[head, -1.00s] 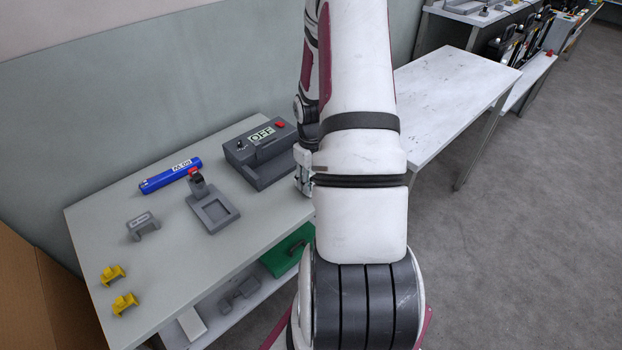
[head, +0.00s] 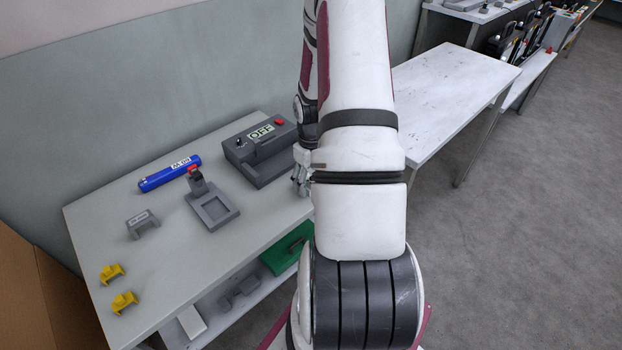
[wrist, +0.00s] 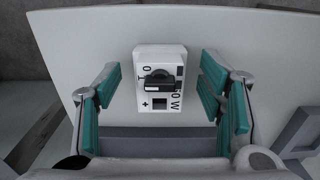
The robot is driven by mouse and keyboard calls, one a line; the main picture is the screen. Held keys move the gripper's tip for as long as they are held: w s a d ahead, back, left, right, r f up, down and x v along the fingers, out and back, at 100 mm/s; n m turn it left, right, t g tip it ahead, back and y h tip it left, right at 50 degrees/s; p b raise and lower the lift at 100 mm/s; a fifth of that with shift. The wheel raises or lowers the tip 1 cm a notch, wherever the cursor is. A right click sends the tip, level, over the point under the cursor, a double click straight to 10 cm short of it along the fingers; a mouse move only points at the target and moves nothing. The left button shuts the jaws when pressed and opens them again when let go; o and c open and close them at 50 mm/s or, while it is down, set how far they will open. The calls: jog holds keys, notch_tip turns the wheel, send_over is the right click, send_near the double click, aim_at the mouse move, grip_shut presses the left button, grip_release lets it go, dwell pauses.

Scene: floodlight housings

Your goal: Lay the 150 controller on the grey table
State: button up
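The controller (wrist: 160,95) is a small white box with a black raised grip and black lettering, partly covered; a "0" and a "W" can be read. In the wrist view it lies on a pale surface between the fingers of my gripper (wrist: 160,100), with a gap on each side. The teal-padded fingers are open. In the head view my gripper (head: 302,182) is low at the right end of the grey table (head: 170,235), partly behind my arm. The controller is hidden there.
A grey box marked OFF (head: 262,160), a blue cylinder (head: 165,176), a grey stand (head: 212,208), a small grey bracket (head: 142,222) and two yellow clips (head: 112,272) stand on the grey table. A white table (head: 445,95) is to the right, largely clear. A green case (head: 285,252) sits below.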

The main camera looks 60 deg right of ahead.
jog(key=shift+r, duration=0.1)
notch_tip(320, 180, up, 12)
dwell(0.6)
jog(key=w+a+r+n+t+h, duration=0.1)
jog(key=w+a+r+t+h, duration=0.15)
jog(key=a+r, duration=1.4)
jog(key=s+a+r+t+y, duration=0.1)
jog(key=s+a+r, duration=0.2)
jog(key=s+a, duration=0.2)
jog(key=s+a+r+n+t+y, duration=0.1)
jog(key=s+a+r, duration=0.3)
jog(key=a, duration=0.8)
jog(key=shift+s+r+n, duration=0.2)
jog(key=shift+s+n, duration=0.1)
jog(key=shift+s, duration=0.25)
jog(key=shift+y, duration=0.25)
